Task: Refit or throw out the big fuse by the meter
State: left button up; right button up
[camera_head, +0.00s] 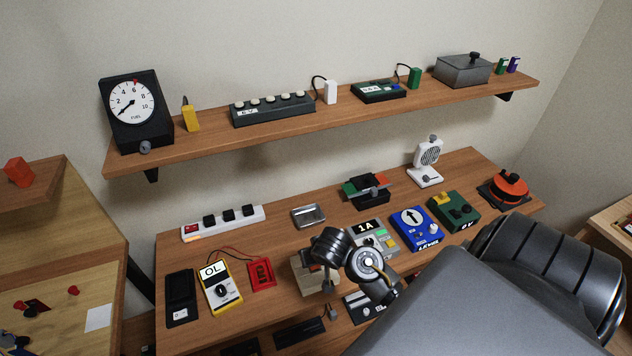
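A yellow meter (232,301) lies at the front left of the desk, with a black knob and a display reading "OL". Thin red and dark leads run from it to a red block (262,276) with a dark marking, just to its right. I cannot make out clearly whether the big fuse sits in this block. My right gripper (327,282) hangs over a beige block (302,278) right of the red block; my own wrist hides much of it. I cannot tell whether its fingers are open or shut, or touch the beige block. My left gripper is out of view.
A black tray-like box (181,297) lies left of the meter. A white power strip (223,223) and a small metal tray (308,215) lie behind. The "1A" unit (384,230) and blue "LEVEL" box (416,229) stand to the right. A shelf (215,141) overhangs the back.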

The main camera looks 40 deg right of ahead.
dwell(0.4)
jog(key=shift+f+b, duration=1.85)
jog(key=shift+f, duration=0.6)
jog(key=o, duration=1)
jog(key=shift+r, duration=0.1)
jog(key=shift+o, duration=0.2)
jog(key=shift+r, duration=0.1)
jog(key=p+v, duration=0.1)
jog(key=v, duration=0.9)
jog(key=shift+s+r, duration=0.2)
jog(key=shift+r, duration=0.05)
jog(key=shift+a, duration=0.1)
